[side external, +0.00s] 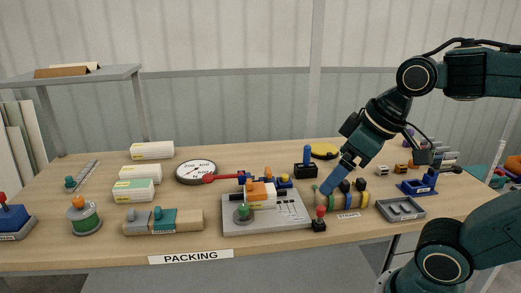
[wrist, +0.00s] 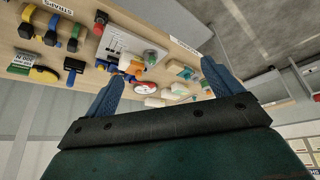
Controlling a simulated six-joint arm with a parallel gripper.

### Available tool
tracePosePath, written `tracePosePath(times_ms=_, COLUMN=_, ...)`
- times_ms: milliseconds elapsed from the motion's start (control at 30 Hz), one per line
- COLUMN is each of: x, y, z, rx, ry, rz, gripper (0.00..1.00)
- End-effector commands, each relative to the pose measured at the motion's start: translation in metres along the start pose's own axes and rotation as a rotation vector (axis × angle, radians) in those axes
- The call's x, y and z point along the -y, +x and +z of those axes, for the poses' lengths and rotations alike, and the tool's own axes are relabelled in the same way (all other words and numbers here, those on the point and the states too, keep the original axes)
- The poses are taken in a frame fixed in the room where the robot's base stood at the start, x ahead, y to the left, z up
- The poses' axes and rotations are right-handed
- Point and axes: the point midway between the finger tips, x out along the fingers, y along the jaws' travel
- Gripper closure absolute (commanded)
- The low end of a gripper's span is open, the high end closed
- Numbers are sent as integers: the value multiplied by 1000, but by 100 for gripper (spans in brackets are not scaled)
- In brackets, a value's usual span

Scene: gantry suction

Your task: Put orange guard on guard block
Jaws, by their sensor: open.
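An orange piece (side external: 258,190), which looks like the orange guard, is at the back left of the grey control panel (side external: 290,222). It appears above a white block with a yellow label (side external: 262,202); I cannot tell whether it rests on it. Orange also shows small in the wrist view (wrist: 134,69). I cannot tell for sure which thing is the guard block. My gripper (side external: 328,190) is open and tilted down, to the right of the orange piece and apart from it. In the wrist view its blue fingers (wrist: 162,72) are spread with nothing held between them.
A green knob (side external: 243,212) stands on the panel and a red-topped button (side external: 319,222) at its right. Coloured strap rolls (side external: 348,199) lie below my gripper. Bare table shows at front.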

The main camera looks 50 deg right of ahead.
Motion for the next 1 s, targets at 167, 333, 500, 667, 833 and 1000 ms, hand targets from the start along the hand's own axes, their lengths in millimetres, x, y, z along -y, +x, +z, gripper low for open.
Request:
tracePosePath(times_ms=167, x=-6, y=7, z=-34, rx=30, ry=-73, rz=-18, gripper=9)
tracePosePath(times_ms=333, x=-15, y=18, z=-67, rx=55, ry=-151, rz=-43, gripper=9)
tracePosePath(times_ms=500, x=-29, y=35, z=-99, rx=75, ry=-227, rz=-73, gripper=9)
tracePosePath(times_ms=667, x=-45, y=54, z=-126, rx=88, ry=-297, rz=-105, gripper=9)
tracePosePath(times_ms=833, x=-66, y=78, z=-150, rx=98, ry=-369, rz=-142, gripper=9)
tracePosePath(times_ms=1000, x=-91, y=106, z=-170, rx=101, ry=-439, rz=-183, gripper=9)
